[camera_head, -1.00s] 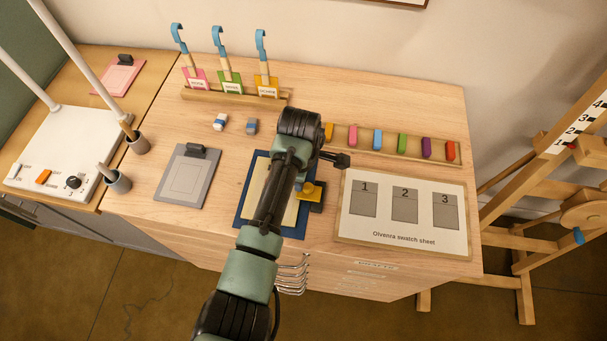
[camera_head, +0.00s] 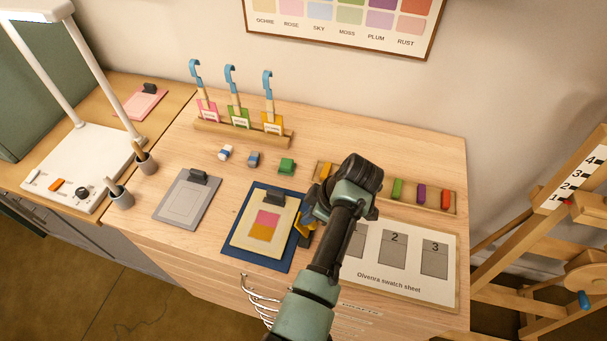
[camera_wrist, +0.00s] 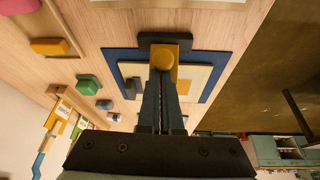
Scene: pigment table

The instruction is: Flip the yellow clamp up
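The yellow clamp (camera_head: 304,226) sits at the right edge of a navy board (camera_head: 245,256), partly hidden behind my gripper in the head view. In the wrist view the yellow clamp (camera_wrist: 163,58) shows a round mark and lies against a black base (camera_wrist: 165,38). My gripper's fingers (camera_wrist: 162,76) are together, with their tips right at the yellow part. I cannot tell whether they touch it. The cream sheet (camera_head: 242,239) on the board carries a pink and an ochre swatch.
A grey clipboard (camera_head: 186,202) lies to the left, and the swatch sheet (camera_head: 440,285) lies to the right.

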